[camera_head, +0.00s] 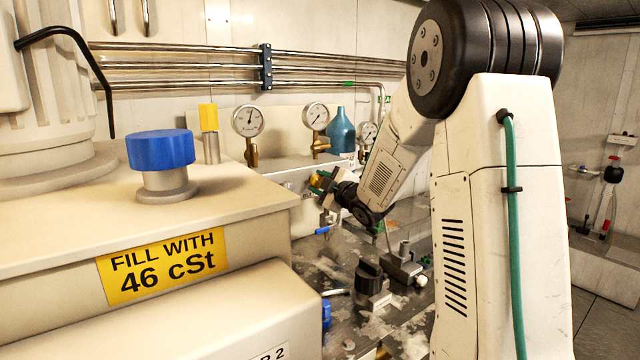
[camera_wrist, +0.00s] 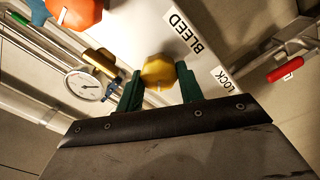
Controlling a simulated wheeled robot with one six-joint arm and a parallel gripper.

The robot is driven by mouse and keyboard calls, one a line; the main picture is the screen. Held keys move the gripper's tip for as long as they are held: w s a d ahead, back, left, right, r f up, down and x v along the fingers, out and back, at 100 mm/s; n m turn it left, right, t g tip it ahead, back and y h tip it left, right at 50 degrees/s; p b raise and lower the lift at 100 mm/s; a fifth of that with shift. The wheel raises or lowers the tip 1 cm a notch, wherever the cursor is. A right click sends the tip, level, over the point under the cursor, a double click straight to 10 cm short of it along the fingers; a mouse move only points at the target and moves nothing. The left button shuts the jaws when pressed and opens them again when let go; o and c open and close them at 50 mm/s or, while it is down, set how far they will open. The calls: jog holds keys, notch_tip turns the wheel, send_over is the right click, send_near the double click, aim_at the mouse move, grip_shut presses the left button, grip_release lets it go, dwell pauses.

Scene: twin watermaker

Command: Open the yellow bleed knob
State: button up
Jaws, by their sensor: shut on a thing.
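The yellow bleed knob (camera_wrist: 158,72) is in the upper middle of the wrist view, beside a label reading BLEED. My gripper (camera_wrist: 159,90) has its two green fingers on either side of the knob and is shut on it. In the head view my gripper (camera_head: 322,184) is at the end of my arm, at the grey-white panel below the gauges. The knob shows there as a small yellow patch (camera_head: 316,182), partly hidden by the fingers. I cannot tell how far the knob is turned.
Close by in the wrist view are a gauge (camera_wrist: 84,84), an orange-red knob (camera_wrist: 75,12) and a red-handled lever (camera_wrist: 285,69) near a LOCK label. In the head view, a blue cap (camera_head: 160,150) sits on the cream housing at left, and a teal bottle (camera_head: 341,132) stands behind.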

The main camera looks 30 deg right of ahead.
jog(key=n, duration=0.4)
jog(key=shift+f+n, duration=0.15)
jog(key=shift+n, duration=0.15)
jog(key=shift+f+n, duration=0.1)
jog(key=shift+n, duration=2.2)
jog(key=o, duration=1)
jog(key=s, duration=0.8)
